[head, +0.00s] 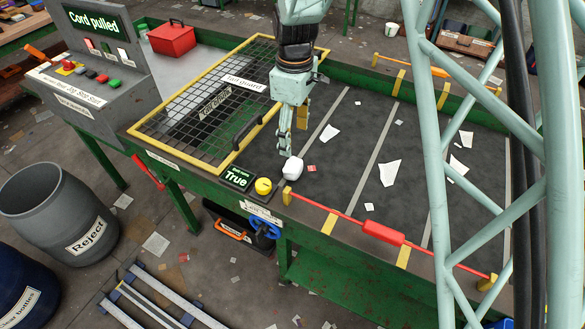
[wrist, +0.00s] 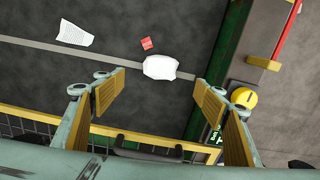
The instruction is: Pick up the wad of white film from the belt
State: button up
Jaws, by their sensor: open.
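The wad of white film (head: 292,169) lies on the dark belt near its front edge, beside the yellow button. In the wrist view the wad (wrist: 160,67) sits on the end of a pale belt line, just ahead of the gap between the fingers. My gripper (head: 292,138) is open and empty, pointing down above the belt, and appears just behind the wad in the head view. In the wrist view its two yellow-padded fingers (wrist: 159,92) are spread wide, with nothing between them. The wad is fully visible there.
A small red scrap (wrist: 147,43) and a white sheet (wrist: 75,34) lie near the wad. The yellow button (head: 263,186), yellow-edged mesh guard (head: 237,95) and red pull cord (head: 383,233) border this spot. Several white scraps are scattered to the right on the belt.

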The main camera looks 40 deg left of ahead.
aim_at(293, 164)
jog(key=shift+f, duration=0.15)
jog(key=shift+f, duration=4.15)
jog(key=shift+f, duration=0.15)
jog(key=shift+a+f+b, duration=0.1)
jog(key=shift+f+b, duration=0.2)
jog(key=shift+f, duration=2.15)
jog(key=shift+s, duration=0.1)
jog(key=shift+c, duration=0.5)
jog(key=c, duration=0.6)
jog(key=shift+c, duration=0.2)
